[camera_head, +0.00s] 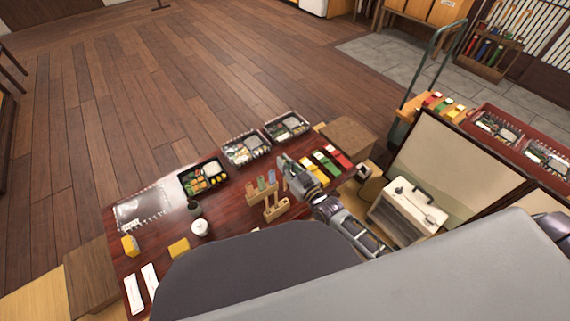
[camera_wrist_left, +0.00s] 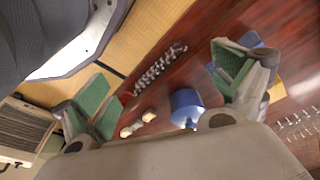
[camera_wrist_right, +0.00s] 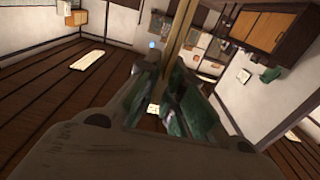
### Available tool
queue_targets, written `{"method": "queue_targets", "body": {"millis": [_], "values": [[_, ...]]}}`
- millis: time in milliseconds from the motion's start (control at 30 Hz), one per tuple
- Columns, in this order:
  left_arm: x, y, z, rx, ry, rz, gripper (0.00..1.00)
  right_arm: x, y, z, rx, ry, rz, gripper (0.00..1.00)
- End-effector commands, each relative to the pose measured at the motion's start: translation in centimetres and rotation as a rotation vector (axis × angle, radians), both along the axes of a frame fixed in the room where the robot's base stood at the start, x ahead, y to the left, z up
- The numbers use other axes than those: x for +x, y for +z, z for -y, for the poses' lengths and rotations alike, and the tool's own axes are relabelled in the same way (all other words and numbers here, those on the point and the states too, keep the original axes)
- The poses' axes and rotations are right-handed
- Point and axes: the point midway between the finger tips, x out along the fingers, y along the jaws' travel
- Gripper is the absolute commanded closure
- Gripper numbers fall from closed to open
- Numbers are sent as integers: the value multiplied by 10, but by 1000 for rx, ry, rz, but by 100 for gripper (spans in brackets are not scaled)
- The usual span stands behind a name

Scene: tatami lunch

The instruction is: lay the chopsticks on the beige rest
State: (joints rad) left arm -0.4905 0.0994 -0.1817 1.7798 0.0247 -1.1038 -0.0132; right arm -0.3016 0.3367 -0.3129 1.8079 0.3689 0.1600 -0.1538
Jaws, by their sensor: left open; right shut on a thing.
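The beige rest (camera_wrist_left: 138,124) is a small bone-shaped piece on the dark red table in the left wrist view. My left gripper (camera_wrist_left: 165,88) is open, its green-padded fingers wide apart on either side of the rest and empty; it is hidden in the head view. My right gripper (camera_head: 284,163) is above the table's right part, beside coloured boxes. In the right wrist view its fingers (camera_wrist_right: 167,92) are shut on a long pale-brown piece (camera_wrist_right: 176,42), seemingly the chopsticks, pointing away from the palm. Their far ends are not clear.
A blue object (camera_wrist_left: 186,105) stands beside the rest. On the table (camera_head: 165,240) are a wooden stand (camera_head: 270,208), a white pot (camera_head: 200,228), food trays (camera_head: 205,178) and yellow blocks (camera_head: 179,248). A beige panel (camera_head: 455,170) stands at the right.

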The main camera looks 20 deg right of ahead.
Motion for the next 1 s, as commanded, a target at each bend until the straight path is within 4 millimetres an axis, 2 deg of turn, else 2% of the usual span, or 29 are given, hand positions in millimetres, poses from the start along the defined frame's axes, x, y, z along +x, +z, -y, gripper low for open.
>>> {"method": "queue_targets", "body": {"millis": [567,1000], "values": [[-11,-23,-6,8,3,-5,3,0,7,0,0,0,0,99],[-7,-35,-10,13,6,13,3,0,12,0,0,0,0,99]]}}
